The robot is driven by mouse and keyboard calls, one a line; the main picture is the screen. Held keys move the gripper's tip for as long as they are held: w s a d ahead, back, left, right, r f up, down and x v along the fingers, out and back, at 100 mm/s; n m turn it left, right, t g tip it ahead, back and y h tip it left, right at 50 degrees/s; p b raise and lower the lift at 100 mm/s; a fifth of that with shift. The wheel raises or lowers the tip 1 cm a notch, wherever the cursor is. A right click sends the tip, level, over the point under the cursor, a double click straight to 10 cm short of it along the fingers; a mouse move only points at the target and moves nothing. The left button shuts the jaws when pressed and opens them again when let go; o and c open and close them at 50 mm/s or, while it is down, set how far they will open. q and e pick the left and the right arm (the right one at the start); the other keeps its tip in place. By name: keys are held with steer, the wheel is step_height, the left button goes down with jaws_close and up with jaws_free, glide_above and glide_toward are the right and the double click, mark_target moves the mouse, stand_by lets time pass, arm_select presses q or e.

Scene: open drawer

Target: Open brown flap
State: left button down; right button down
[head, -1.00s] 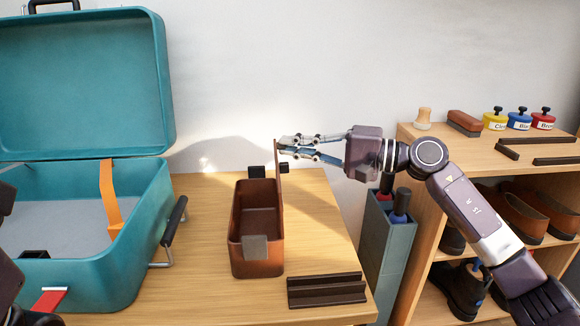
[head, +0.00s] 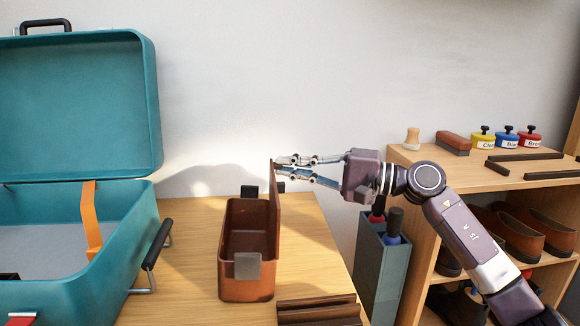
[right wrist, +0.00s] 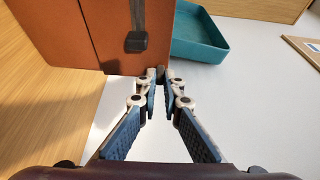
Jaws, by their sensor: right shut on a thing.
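The brown box (head: 246,292) stands on the wooden table with its top open. Its brown flap (head: 275,212) stands upright along the box's right side, and a brown panel with a dark clasp (right wrist: 137,41) shows in the right wrist view. My right gripper (head: 278,168) reaches in from the right and is shut on the flap's upper edge. In the right wrist view the fingertips (right wrist: 155,74) meet at the edge of the brown panel. My left gripper is out of view.
An open teal suitcase (head: 100,225) with an orange strap stands left of the box. A dark grooved block (head: 318,312) lies in front right. A grey bin (head: 382,265) stands right of the table, beside a wooden shelf (head: 400,172) with shoes and polish tins.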

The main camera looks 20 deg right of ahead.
steer(key=shift+a+f, duration=0.2)
steer(key=shift+f, duration=0.4)
steer(key=c, duration=2.1)
jaws_free()
steer(key=shift+d+r, duration=0.1)
steer(key=shift+f+b+v, duration=0.25)
steer(key=shift+b+v, duration=1.6)
steer(key=shift+v, duration=0.35)
steer(key=shift+f+b+v, duration=0.2)
steer(key=shift+b+v, duration=1.65)
steer(key=shift+v, duration=0.4)
